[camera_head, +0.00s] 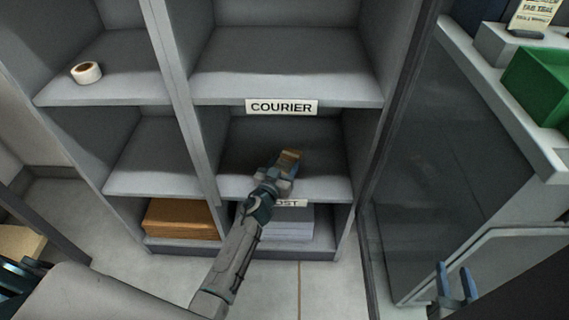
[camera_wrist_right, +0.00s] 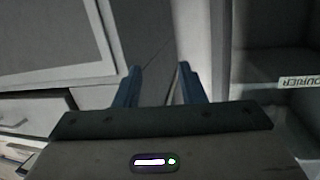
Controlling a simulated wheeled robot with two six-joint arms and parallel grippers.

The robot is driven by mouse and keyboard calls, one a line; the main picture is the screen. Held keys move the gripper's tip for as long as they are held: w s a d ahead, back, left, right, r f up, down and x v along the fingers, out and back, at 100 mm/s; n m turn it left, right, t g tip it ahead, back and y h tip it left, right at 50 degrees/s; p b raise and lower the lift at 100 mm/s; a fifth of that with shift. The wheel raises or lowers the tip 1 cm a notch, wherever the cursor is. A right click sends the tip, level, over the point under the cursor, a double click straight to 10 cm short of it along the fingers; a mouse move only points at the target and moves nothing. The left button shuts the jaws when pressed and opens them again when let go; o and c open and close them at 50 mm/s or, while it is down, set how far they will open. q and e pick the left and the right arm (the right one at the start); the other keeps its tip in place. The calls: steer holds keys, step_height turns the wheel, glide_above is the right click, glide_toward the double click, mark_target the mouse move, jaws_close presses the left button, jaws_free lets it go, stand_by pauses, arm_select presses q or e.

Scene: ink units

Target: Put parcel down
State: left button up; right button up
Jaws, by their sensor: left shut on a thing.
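The parcel (camera_head: 292,156) is a small brown box, partly hidden by my left gripper (camera_head: 286,168). The left gripper is shut on it, in the front of the middle shelf bay between the COURIER label (camera_head: 282,107) and the partly hidden POST label (camera_head: 291,202). I cannot tell whether the parcel touches the shelf board (camera_head: 325,186). My right gripper (camera_head: 456,278) is open and empty, low at the right of the head view. Its two blue fingers stand apart in the right wrist view (camera_wrist_right: 156,75).
A tape roll (camera_head: 86,73) lies on the upper left shelf. Brown sheets or flat boxes (camera_head: 181,219) and a pale stack (camera_head: 300,224) fill the bottom bays. A green box (camera_head: 540,85) stands on the right-hand counter. The bay around the parcel is otherwise clear.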

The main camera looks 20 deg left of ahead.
arm_select(q)
steer(key=o, duration=1.1)
steer(key=shift+f, duration=0.1)
arm_select(e)
steer(key=shift+w+r+t, duration=0.15)
steer(key=shift+r+t, duration=0.15)
